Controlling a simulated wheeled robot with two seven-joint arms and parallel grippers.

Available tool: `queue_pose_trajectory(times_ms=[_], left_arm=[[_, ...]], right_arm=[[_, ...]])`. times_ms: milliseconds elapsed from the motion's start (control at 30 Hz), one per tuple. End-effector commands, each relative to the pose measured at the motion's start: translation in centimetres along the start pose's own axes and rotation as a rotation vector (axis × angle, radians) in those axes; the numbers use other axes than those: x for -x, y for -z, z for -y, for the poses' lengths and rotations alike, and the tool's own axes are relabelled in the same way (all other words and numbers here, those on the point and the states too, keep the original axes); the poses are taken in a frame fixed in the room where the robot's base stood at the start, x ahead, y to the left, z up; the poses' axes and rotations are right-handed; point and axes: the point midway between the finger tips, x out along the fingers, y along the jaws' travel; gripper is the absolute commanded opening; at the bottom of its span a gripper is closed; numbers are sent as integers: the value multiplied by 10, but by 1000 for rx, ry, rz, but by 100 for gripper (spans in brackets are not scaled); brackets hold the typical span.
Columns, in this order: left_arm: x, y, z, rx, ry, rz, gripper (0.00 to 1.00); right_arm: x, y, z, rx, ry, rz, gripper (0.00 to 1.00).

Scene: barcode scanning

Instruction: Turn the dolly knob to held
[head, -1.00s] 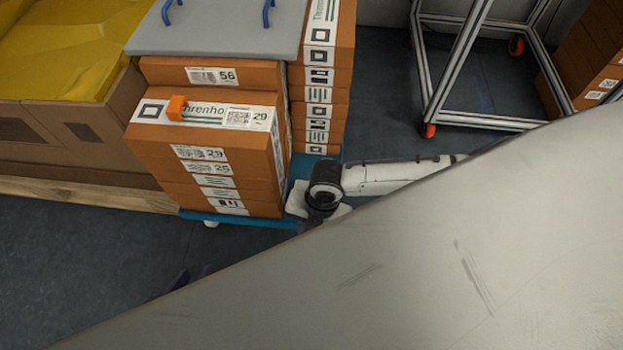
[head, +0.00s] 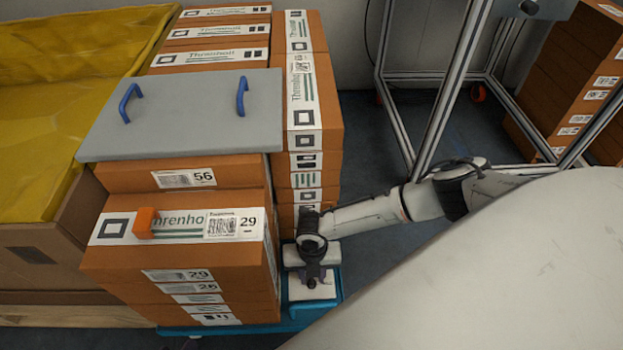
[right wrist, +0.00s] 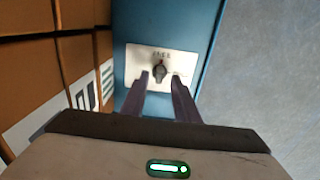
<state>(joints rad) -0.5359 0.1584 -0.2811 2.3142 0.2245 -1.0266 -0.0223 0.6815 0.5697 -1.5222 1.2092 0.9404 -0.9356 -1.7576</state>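The blue dolly (head: 298,318) carries stacked orange boxes, and its corner shows under my right gripper (head: 313,281). In the right wrist view, the dolly (right wrist: 190,30) has a white plate (right wrist: 134,62) with a small dark knob (right wrist: 159,70). Lettering that seems to read FREE stands above the knob, and the knob seems to point towards it. The two fingers of my right gripper (right wrist: 161,80) are apart, one on each side of the knob's near end. I cannot tell whether they touch it. My left gripper is out of view.
Orange boxes (head: 180,265) stand close to the left of my right gripper; a grey lid with blue handles (head: 190,115) lies on them. A yellow-lined crate (head: 45,200) is at left. A metal frame (head: 440,100) stands behind my right arm. Bare floor (right wrist: 265,60) lies right of the dolly.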

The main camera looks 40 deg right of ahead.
Motion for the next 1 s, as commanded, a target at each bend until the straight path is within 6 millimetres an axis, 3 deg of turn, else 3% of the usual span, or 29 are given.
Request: queue_pose_trajectory(times_ms=[100, 433, 600, 1000], left_arm=[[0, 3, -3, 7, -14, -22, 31], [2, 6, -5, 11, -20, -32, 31], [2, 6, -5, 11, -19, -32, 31], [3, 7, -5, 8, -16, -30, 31]], right_arm=[[-12, 0, 0, 1, 1, 0, 28], [-14, 0, 0, 0, 0, 0, 28], [-14, 0, 0, 0, 0, 0, 1], [-13, 0, 0, -40, 0, 0, 0]])
